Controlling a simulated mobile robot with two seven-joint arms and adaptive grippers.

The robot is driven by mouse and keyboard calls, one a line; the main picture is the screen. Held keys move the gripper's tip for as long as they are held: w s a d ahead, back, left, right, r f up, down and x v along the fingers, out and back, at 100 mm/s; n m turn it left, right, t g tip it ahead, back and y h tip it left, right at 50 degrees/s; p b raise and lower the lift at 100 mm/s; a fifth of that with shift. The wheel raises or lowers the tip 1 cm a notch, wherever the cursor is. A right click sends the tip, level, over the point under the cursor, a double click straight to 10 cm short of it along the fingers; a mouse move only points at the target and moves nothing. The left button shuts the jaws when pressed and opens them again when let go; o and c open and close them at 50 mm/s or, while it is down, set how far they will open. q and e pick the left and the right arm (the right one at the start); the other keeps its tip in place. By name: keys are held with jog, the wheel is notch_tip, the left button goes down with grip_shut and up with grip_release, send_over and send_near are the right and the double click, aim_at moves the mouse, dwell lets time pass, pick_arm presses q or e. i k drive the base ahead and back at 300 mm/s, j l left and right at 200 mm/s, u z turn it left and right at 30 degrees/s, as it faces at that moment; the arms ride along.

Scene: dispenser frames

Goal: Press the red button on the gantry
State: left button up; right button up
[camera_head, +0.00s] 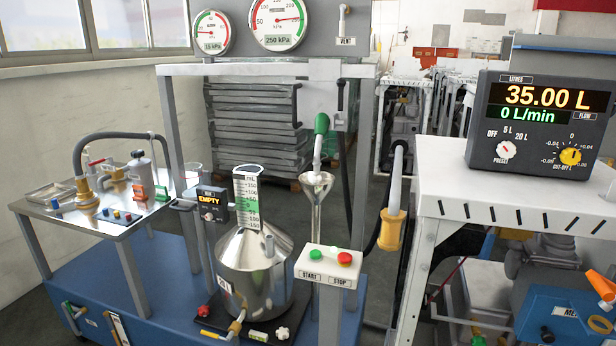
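The red button (344,258) sits on the right of a white control box (318,278), above the label STOP. A green button (316,254) sits on its left, above the label START. The box stands on a grey post in front of the grey gantry frame (270,70), to the right of a metal measuring can (250,265). Nothing covers the red button. Neither of my grippers shows in the head view.
A green-handled nozzle (321,124) hangs above a funnel (317,180) behind the box. A metal side table (50,205) with small parts stands left. A white bench (500,190) at right carries a meter reading 35.00 L and 0 L/min (540,122).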

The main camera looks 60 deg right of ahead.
aim_at(345, 258)
jog(key=z, duration=1.6)
